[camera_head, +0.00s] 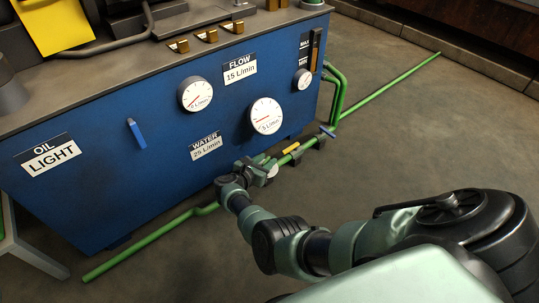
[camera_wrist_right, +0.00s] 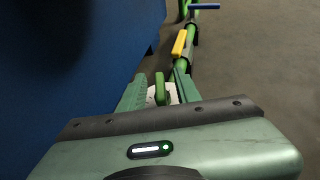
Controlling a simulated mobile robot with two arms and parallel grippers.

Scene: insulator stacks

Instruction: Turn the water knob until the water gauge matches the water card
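The water card (camera_head: 206,146) on the blue cabinet reads 25 L/min. A large white gauge (camera_head: 265,116) is right of it, its red needle pointing left; its small digits are hard to read. A smaller gauge (camera_head: 195,94) sits higher left, its needle toward lower left. My right gripper (camera_head: 262,167) is low at the green pipe in front of the cabinet. In the right wrist view its fingers (camera_wrist_right: 160,93) stand apart on either side of a narrow green handle (camera_wrist_right: 160,86), with a white part behind it. Contact cannot be told. My left gripper is not in view.
A yellow handle (camera_head: 291,149) and a blue handle (camera_head: 327,131) sit farther along the pipe. The flow card (camera_head: 239,71), the oil card (camera_head: 47,156) and a small gauge (camera_head: 302,79) are on the cabinet. The floor at right is clear.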

